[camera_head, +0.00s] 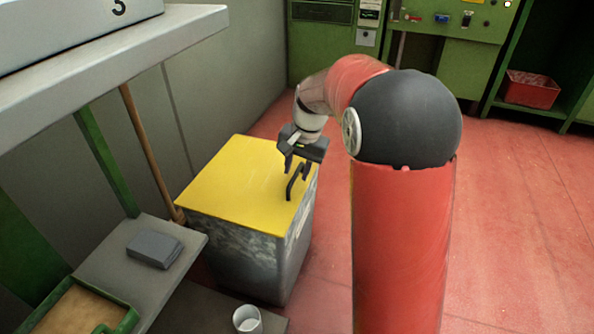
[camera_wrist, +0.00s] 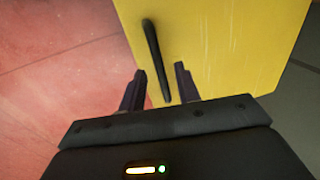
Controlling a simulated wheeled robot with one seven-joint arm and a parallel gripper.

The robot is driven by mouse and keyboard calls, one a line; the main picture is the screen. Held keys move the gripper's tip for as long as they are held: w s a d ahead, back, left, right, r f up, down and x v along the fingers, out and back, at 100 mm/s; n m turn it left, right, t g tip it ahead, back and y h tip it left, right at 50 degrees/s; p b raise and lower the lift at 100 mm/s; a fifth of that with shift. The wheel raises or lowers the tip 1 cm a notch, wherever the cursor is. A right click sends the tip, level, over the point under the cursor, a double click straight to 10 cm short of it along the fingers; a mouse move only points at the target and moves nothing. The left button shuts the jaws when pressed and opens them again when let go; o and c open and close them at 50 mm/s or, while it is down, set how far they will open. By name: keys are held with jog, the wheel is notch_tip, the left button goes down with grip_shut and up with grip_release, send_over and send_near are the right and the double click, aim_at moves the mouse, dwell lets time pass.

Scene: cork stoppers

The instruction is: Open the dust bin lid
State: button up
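The dust bin (camera_head: 243,256) is a grey metal box on the floor, with a flat yellow lid (camera_head: 240,178) that lies shut. A dark bar handle (camera_head: 296,182) stands on the lid near its right edge. In the wrist view the handle (camera_wrist: 154,58) runs down from the upper middle, and its near end lies between my fingertips. My gripper (camera_head: 296,164) is over the lid's right side, at the handle. In the wrist view my gripper (camera_wrist: 158,84) is open, with a gap on both sides of the handle. I cannot tell the exact height between fingers and handle.
A grey shelf (camera_head: 125,262) with a dark box (camera_head: 155,248) stands left of the bin. A white cup (camera_head: 247,319) is in front of it. A pale worktop (camera_head: 110,68) overhangs at upper left. Red floor (camera_head: 520,220) to the right is clear.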

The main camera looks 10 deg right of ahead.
jog(key=shift+f, duration=0.15)
jog(key=shift+c, duration=0.4)
grip_shut()
